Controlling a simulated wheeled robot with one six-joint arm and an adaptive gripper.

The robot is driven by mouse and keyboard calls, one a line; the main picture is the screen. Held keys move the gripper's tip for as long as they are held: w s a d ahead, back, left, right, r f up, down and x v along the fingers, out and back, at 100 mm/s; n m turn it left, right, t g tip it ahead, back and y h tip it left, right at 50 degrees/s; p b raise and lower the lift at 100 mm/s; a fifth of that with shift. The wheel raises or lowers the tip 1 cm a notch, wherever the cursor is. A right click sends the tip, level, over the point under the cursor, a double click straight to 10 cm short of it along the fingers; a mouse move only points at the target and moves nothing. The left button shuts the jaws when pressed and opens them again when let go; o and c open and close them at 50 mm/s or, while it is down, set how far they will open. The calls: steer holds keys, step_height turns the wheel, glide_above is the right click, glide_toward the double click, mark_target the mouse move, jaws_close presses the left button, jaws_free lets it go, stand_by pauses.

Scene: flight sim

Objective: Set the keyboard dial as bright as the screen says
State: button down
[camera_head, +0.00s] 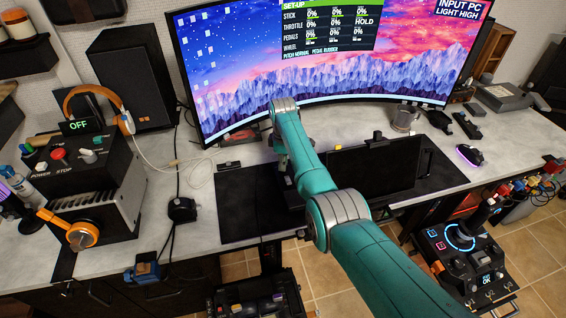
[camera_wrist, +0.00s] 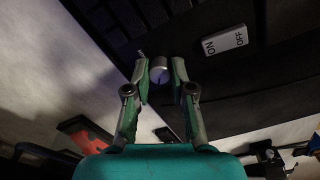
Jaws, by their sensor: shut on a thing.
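The large curved screen (camera_head: 330,75) shows the text "LIGHT HIGH" in its top right corner. My gripper (camera_wrist: 161,77) is shut on the dial, one finger on each side. In the head view, my arm hides most of the gripper and the dial. The dial's exact setting cannot be read.
A white ON/OFF rocker (camera_wrist: 225,42) sits right of the dial. A mug (camera_head: 405,118) and a lit mouse (camera_head: 469,155) stand to the right. A switch box (camera_head: 85,180), speaker (camera_head: 133,78) and headphones (camera_head: 97,100) stand left. The black mat (camera_head: 245,205) is partly bare.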

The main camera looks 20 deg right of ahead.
steer(key=m, duration=1.6)
steer(key=shift+m, duration=0.4)
steer(key=m, duration=0.6)
stand_by(0.3)
steer(key=c, duration=1)
jaws_free()
steer(key=shift+r, duration=0.1)
